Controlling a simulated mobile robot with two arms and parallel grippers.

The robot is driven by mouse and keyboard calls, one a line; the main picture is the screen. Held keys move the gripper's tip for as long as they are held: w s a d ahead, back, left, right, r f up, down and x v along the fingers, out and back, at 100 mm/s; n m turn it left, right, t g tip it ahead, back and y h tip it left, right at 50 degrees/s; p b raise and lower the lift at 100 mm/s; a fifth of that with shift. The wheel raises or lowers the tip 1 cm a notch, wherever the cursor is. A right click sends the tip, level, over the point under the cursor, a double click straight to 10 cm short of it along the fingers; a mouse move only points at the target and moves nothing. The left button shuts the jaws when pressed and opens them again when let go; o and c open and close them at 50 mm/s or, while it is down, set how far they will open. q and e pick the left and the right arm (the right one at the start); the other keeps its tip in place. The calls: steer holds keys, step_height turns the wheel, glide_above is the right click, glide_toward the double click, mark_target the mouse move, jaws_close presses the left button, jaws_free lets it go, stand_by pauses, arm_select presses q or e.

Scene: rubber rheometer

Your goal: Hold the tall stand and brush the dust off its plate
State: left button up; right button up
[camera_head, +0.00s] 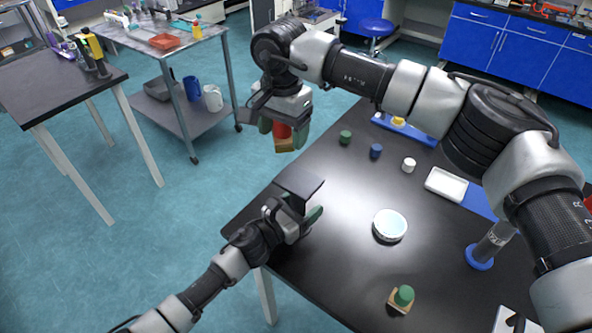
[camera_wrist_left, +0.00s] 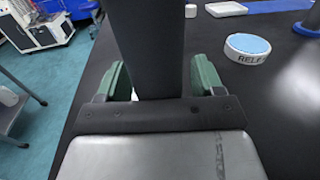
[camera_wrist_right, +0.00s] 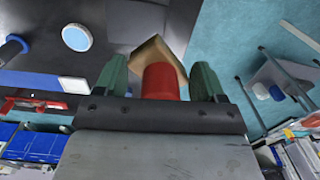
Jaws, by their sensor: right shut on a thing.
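The tall stand's dark flat plate (camera_head: 298,188) is above the near-left edge of the black table. Its dark post (camera_wrist_left: 150,50) runs between the green fingers of my left gripper (camera_wrist_left: 162,82). The fingers are close to the post on both sides, but I cannot tell whether they grip it. The left gripper (camera_head: 300,218) is just below the plate. My right gripper (camera_head: 284,132) is shut on a red-handled brush with a tan block head (camera_head: 285,145), in the air above and behind the plate. The red handle (camera_wrist_right: 161,82) is between its fingers in the right wrist view. Dust is not discernible.
On the black table (camera_head: 330,250) are a round white dish with a pale blue top (camera_head: 390,225), a white tray (camera_head: 446,184), several small caps, a clear cylinder on a blue base (camera_head: 480,255) and a green knob on a wooden block (camera_head: 402,298). A grey cart (camera_head: 180,105) stands behind left.

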arm_select(q)
steer(key=v, duration=1.2)
